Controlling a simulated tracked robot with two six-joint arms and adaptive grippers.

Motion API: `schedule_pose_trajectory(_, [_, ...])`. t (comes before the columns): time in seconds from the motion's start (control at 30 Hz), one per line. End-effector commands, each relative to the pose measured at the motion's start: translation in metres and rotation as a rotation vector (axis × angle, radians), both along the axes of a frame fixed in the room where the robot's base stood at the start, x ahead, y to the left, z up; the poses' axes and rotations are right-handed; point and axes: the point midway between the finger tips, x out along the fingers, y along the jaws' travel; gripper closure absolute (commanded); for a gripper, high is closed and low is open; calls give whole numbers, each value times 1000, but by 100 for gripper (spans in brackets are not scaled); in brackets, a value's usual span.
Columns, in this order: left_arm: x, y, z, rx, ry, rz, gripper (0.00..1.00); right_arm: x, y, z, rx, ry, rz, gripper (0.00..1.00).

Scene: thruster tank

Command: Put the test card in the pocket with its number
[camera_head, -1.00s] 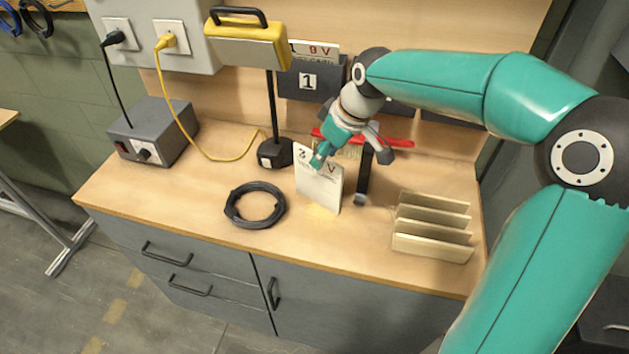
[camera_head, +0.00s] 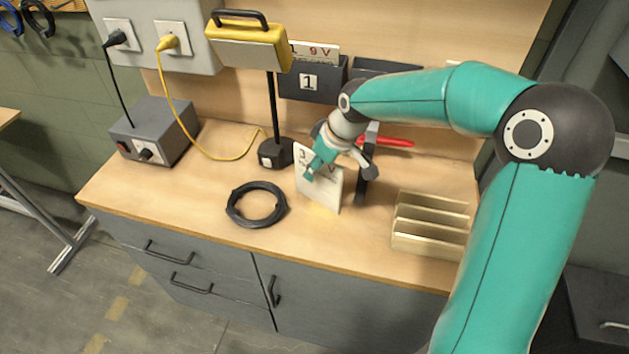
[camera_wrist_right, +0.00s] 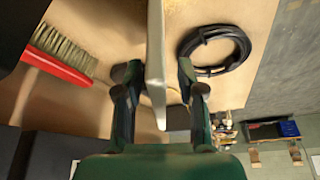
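The white test card (camera_head: 322,192) stands upright on the bench, with a figure that looks like 3 at its top left and a red V partly covered. My right gripper (camera_head: 340,172) is over the card's upper part with its fingers apart. In the right wrist view the card (camera_wrist_right: 156,65) shows edge-on between the two fingers, with a gap on each side. The dark pocket marked 1 (camera_head: 300,84) is on the back panel and holds a 9 V card (camera_head: 318,50). Another pocket (camera_head: 385,67) shows to its right; my arm hides its front. My left gripper is not in view.
A black cable coil (camera_head: 257,204) lies left of the card. A slotted wooden rack (camera_head: 430,243) stands right. A red-handled brush (camera_wrist_right: 55,67) lies behind. A yellow lamp-like unit on a black stand (camera_head: 275,153) and a grey box (camera_head: 153,130) stand left. The front bench strip is clear.

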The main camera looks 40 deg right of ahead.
Motion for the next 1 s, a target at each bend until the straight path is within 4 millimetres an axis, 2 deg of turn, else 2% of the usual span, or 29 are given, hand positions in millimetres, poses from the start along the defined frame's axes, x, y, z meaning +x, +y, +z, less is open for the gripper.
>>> schedule_pose_trajectory(0.7, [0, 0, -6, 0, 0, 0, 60, 0, 0, -4, 0, 0, 1, 61])
schedule_pose_trajectory(0.77, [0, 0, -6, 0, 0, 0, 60, 0, 0, -4, 0, 0, 1, 70])
schedule_pose_trajectory(0.93, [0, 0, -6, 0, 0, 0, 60, 0, 0, -4, 0, 0, 1, 98])
schedule_pose_trajectory(1.0, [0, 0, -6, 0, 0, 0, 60, 0, 1, -4, 0, 0, 1, 100])
